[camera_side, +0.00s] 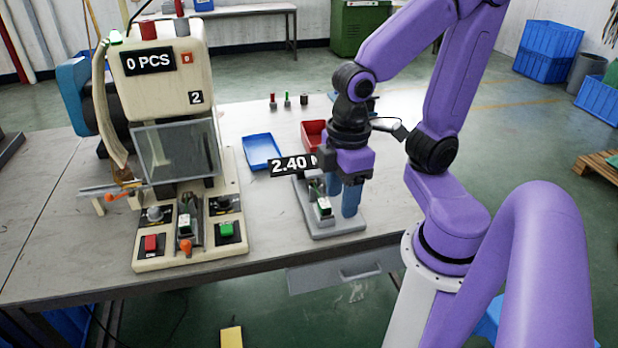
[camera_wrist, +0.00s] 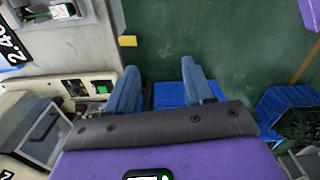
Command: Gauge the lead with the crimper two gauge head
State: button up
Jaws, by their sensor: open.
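The crimper (camera_side: 165,75), a cream machine marked 2 with a "0 PCS" display, stands at the left of the bench in the side view. A grey gauge stand (camera_side: 338,228) with a "2.40" display (camera_side: 290,164) sits near the bench's front edge. A small head with a green and white face (camera_side: 322,207) is on it; a similar one (camera_side: 186,224) is on the crimper's base. My gripper (camera_side: 342,198), blue-fingered, is at the gauge stand, partly hiding it. In the wrist view my gripper (camera_wrist: 160,75) is open with nothing visible between its fingers. I cannot make out the lead.
A blue tray (camera_side: 262,151) and a partly hidden red tray (camera_side: 313,134) lie behind the gauge stand. Small coloured pegs (camera_side: 287,99) stand farther back. A drawer (camera_side: 335,272) hangs under the bench. The bench between crimper and gauge stand is mostly clear.

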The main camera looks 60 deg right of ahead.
jog(key=w+d+m, duration=0.3)
jog(key=w+m, duration=0.3)
jog(key=w, duration=0.4)
jog(key=m, duration=1.6)
send_over(319, 176)
jog(key=d, duration=0.3)
jog(key=f, duration=1.8)
jog(key=shift+s+a, duration=0.15)
jog(key=shift+s, duration=0.15)
jog(key=shift+c, duration=0.3)
